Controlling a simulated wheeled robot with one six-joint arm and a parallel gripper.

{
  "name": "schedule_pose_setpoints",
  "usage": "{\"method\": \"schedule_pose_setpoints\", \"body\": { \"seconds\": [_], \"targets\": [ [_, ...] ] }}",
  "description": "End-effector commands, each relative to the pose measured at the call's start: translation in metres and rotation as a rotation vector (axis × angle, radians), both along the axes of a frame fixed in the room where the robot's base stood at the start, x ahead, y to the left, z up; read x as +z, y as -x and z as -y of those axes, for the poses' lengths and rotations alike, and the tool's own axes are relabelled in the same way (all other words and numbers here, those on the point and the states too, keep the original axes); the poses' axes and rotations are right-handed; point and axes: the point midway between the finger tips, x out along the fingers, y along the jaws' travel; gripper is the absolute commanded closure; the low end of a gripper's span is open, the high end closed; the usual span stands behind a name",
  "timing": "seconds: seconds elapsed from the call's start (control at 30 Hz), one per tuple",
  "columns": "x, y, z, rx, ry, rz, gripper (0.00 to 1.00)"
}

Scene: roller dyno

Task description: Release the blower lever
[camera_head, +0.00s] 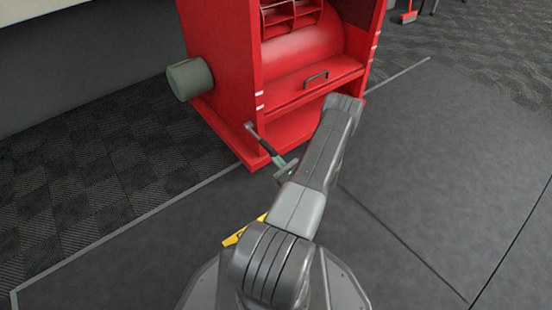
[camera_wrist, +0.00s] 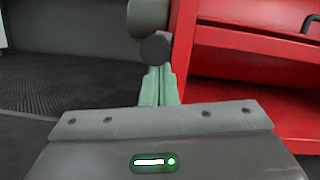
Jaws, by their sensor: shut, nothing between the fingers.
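The red blower (camera_head: 300,70) stands ahead of my arm, upright on its red base. A thin dark lever (camera_head: 255,133) with a rounded end slants at its lower left front corner. In the wrist view the lever's dark round end (camera_wrist: 155,47) shows just beyond my fingertips. My gripper (camera_head: 277,157) has green fingers, which show pressed together in the wrist view (camera_wrist: 159,72). It is shut and empty, close to the lever. I cannot tell whether the fingertips touch it. The lower part of the lever is partly hidden by my gripper.
A grey-green cylinder (camera_head: 190,79) sticks out of the blower's left side. A black handle (camera_head: 316,79) is on its front panel. A yellow piece (camera_head: 243,230) lies beside my base. A red broom (camera_head: 408,15) stands at the back.

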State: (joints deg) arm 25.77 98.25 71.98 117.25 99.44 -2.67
Motion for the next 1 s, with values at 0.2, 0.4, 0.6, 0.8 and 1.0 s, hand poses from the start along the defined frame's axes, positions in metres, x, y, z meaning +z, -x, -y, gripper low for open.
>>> {"method": "schedule_pose_setpoints", "body": {
  "seconds": [0.2, 0.4, 0.6, 0.8, 1.0],
  "targets": [
    [0.0, 0.0, 0.0, 0.0, 0.0, 0.0, 1.0],
    [0.005, 0.0, 0.001, 0.0, 0.018, -0.024, 1.0],
    [0.011, 0.001, 0.001, 0.0, 0.057, -0.079, 1.0],
    [0.016, 0.001, 0.001, 0.001, 0.085, -0.116, 1.0],
    [0.027, 0.001, 0.002, 0.0, 0.136, -0.182, 1.0]
  ]
}}
